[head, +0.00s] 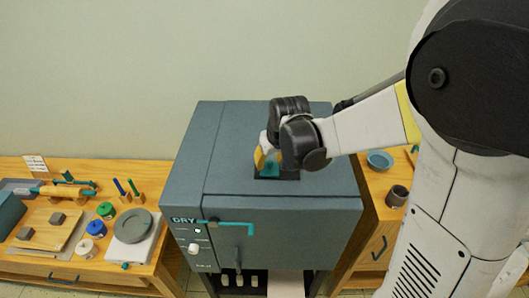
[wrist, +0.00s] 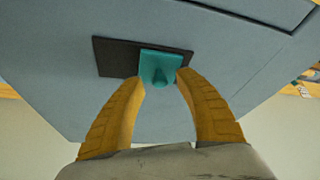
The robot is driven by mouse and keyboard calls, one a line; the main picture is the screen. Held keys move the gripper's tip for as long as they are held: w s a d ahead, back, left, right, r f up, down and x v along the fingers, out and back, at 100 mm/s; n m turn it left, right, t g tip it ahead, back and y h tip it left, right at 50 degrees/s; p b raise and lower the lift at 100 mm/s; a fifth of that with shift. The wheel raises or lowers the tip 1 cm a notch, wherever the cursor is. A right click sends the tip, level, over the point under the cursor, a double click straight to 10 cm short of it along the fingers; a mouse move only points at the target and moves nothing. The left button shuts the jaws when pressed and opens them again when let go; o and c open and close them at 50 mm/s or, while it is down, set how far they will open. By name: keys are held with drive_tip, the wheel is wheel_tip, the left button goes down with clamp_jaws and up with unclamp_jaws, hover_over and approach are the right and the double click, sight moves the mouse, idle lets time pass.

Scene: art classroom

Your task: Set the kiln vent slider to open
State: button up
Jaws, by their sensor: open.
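The blue-grey kiln (head: 225,165) stands in the middle of the head view. Its vent has a dark plate on the top, with a teal slider (head: 271,172) on it, partly hidden by my gripper. In the wrist view the teal slider (wrist: 160,68) with its knob sits toward the right part of the dark plate (wrist: 115,57). My gripper (wrist: 162,75) is open, its two yellow fingers on either side of the slider's knob. I cannot tell whether the fingertips touch it.
The kiln front has a "DRY" label (head: 185,220) and a teal handle (head: 232,224). A wooden table (head: 15,170) on the left holds jars, a rolling pin and a plate. On the right, a cabinet (head: 375,180) holds a bowl and a cup.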

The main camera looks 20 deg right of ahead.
drive_tip(key=shift+f, duration=0.1)
clamp_jaws()
drive_tip(key=d, duration=0.1)
drive_tip(key=s+d, duration=0.1)
drive_tip(key=d, duration=0.1)
drive_tip(key=d+b, duration=0.1)
drive_tip(key=d, duration=0.1)
drive_tip(key=shift+s+d, duration=0.25)
drive_tip(key=shift+s, duration=0.1)
drive_tip(key=shift+a, duration=0.15)
unclamp_jaws()
drive_tip(key=shift+d, duration=0.25)
drive_tip(key=shift+a, duration=0.1)
drive_tip(key=shift+r, duration=0.25)
drive_tip(key=v, duration=1.1)
drive_tip(key=shift+s+r, duration=0.15)
drive_tip(key=shift+r, duration=0.1)
